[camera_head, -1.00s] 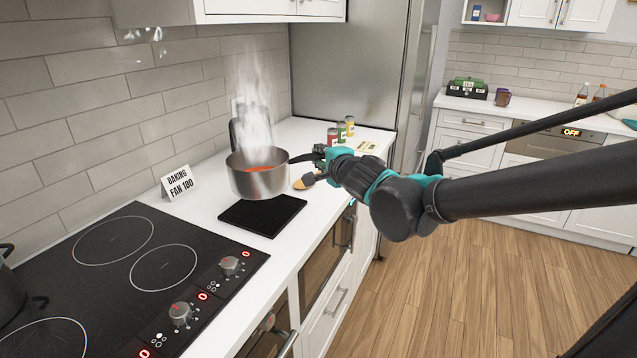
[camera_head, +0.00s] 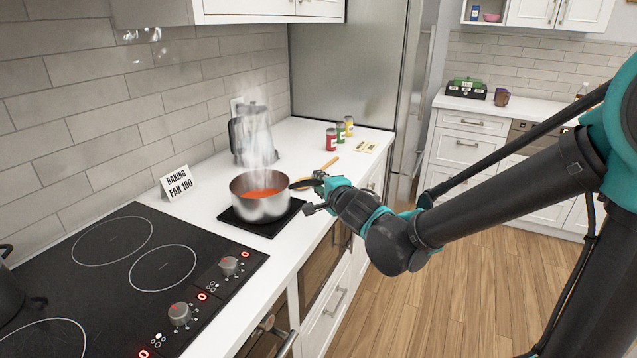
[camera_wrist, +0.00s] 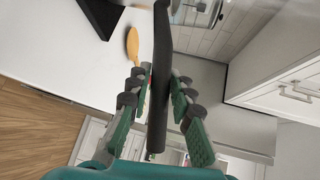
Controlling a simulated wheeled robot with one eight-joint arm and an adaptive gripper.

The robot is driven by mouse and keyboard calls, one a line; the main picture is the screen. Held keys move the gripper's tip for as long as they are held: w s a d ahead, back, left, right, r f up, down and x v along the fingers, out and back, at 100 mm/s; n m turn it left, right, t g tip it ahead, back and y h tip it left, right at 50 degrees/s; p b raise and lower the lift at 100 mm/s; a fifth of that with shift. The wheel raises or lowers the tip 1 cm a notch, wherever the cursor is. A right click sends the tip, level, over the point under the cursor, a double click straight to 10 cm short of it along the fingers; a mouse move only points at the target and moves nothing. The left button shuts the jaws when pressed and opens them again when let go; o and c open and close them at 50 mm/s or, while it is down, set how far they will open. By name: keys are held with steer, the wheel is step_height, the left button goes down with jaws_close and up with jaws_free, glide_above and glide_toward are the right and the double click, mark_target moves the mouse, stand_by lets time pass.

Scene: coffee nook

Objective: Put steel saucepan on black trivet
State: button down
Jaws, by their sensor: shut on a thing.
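The steel saucepan (camera_head: 259,204) holds red-orange contents and steams. It is upright over the black trivet (camera_head: 283,224), and its base appears to rest on it, though the exact contact is hard to tell. The trivet lies flat on the white counter, partly covered by the pan. My gripper (camera_head: 318,186) is at the right of the pan, shut on its black handle. In the wrist view, the dark handle (camera_wrist: 161,70) runs between the fingers of my gripper (camera_wrist: 160,93); the pan's body is mostly out of that view.
A black hob (camera_head: 120,270) lies left of the trivet. A sign (camera_head: 180,183) and a kettle (camera_head: 250,135) stand near the wall. Several cans (camera_head: 340,133) and a wooden spoon (camera_head: 322,169) are on the counter behind. The counter's front edge runs below my arm.

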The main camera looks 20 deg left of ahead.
steer(key=c, duration=1.3)
jaws_free()
steer(key=shift+c, duration=0.2)
steer(key=v, duration=1.2)
